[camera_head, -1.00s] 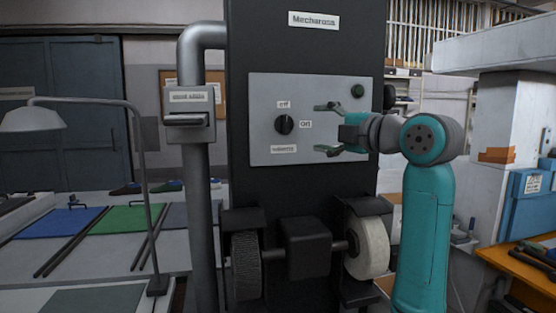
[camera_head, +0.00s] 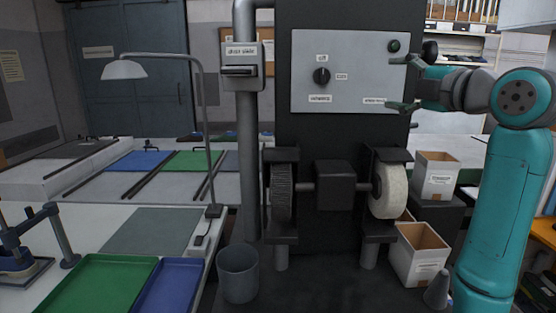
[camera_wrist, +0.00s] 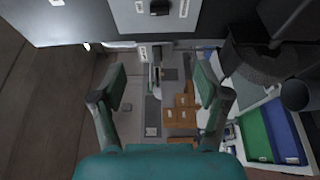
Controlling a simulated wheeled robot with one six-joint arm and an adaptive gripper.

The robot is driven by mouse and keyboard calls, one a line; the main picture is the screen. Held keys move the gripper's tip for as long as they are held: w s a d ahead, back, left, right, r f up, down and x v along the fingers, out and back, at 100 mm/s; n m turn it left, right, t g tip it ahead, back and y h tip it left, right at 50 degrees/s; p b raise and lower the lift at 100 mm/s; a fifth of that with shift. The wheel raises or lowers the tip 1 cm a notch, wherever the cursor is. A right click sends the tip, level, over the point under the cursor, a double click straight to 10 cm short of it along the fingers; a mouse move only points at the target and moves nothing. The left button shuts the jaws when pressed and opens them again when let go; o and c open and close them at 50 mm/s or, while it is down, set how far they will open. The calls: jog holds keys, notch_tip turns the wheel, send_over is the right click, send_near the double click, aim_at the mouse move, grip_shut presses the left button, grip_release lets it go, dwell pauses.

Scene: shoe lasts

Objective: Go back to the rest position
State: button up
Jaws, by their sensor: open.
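My gripper (camera_head: 398,89) is open and empty in the head view, with its two fingers apart in front of the right side of the grey control panel (camera_head: 348,102). My teal arm stands at the right edge of the view. The panel has a black knob (camera_head: 321,76) and a dark green button (camera_head: 394,46). In the wrist view my gripper (camera_wrist: 159,88) also shows open, with nothing between the fingers. Part of the panel (camera_wrist: 128,17) shows at the top of the wrist view. Whether a finger touches the panel cannot be told.
Below the panel are a dark brush wheel (camera_head: 283,192) and a pale wheel (camera_head: 389,191). Open cardboard boxes (camera_head: 418,255) stand at the right. A grey bin (camera_head: 238,274), a desk lamp (camera_head: 125,70), a green tray (camera_head: 103,284) and a blue tray (camera_head: 170,286) are at the left.

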notch_tip(320, 180, down, 26)
jog(key=w+m+h, duration=0.1)
jog(key=m+h, duration=0.1)
jog(key=m, duration=0.6)
jog(key=s+a+f+m+h, duration=0.1)
jog(key=s+f+m+h, duration=0.15)
jog(key=s+f, duration=0.65)
jog(key=s+a+f+m+h, duration=0.1)
jog(key=s+f+m, duration=0.25)
jog(key=f, duration=1.05)
jog(key=s+a+f+m+h, duration=0.1)
jog(key=s+f+m, duration=0.1)
jog(key=s+f, duration=0.35)
jog(key=s+f+m+g, duration=0.1)
jog(key=s+f+m, duration=0.15)
jog(key=s, duration=0.65)
jog(key=s+a+f+m+h, duration=0.1)
jog(key=s+f, duration=0.4)
jog(key=s, duration=0.3)
jog(key=s+r+m, duration=0.1)
jog(key=s, duration=1)
jog(key=s+a+r+m, duration=0.1)
jog(key=s+r+m, duration=0.1)
jog(key=s, duration=0.9)
jog(key=shift+s+r+g, duration=0.15)
jog(key=shift+r+g, duration=0.15)
jog(key=shift+g, duration=0.1)
